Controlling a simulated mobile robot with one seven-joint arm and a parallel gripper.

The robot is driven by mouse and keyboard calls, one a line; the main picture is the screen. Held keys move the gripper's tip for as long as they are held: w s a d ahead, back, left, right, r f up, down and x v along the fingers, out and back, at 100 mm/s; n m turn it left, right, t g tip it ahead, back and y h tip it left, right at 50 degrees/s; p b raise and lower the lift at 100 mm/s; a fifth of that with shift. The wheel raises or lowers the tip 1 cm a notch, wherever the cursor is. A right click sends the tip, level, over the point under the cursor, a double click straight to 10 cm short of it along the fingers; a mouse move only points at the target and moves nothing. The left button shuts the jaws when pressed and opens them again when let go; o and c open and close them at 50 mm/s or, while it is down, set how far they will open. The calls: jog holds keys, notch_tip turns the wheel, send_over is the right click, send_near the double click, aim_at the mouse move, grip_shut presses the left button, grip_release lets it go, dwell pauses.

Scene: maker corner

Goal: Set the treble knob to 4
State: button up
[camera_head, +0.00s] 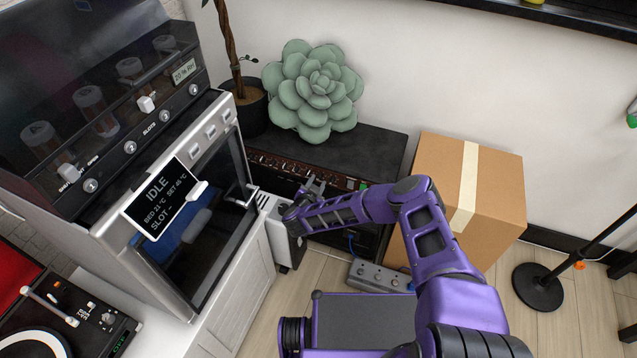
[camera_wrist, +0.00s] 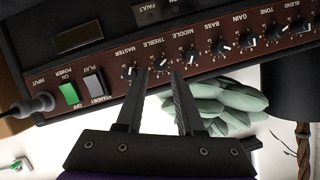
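The amplifier (camera_head: 368,147) is a black box with a dark red control panel. In the wrist view the panel (camera_wrist: 205,67) appears upside down, with a row of small black knobs with white marks. The treble knob (camera_wrist: 161,64), under its TREBLE label, lies between the tips of my gripper (camera_wrist: 159,73). My gripper is open, one finger on each side of that knob; I cannot tell whether either touches it. The number that its mark points to is too small to read. In the head view my gripper (camera_head: 313,186) is at the panel, which it partly hides.
The master knob (camera_wrist: 130,72) and middle knob (camera_wrist: 190,57) sit close beside the fingers. A green power switch (camera_wrist: 69,94) and a plugged-in cable (camera_wrist: 32,106) are farther left. A succulent cushion (camera_head: 313,92) rests on the amplifier. A cardboard box (camera_head: 500,185) and a printer (camera_head: 215,135) flank it.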

aim_at(320, 177)
jog(key=shift+x, duration=1.25)
grip_shut()
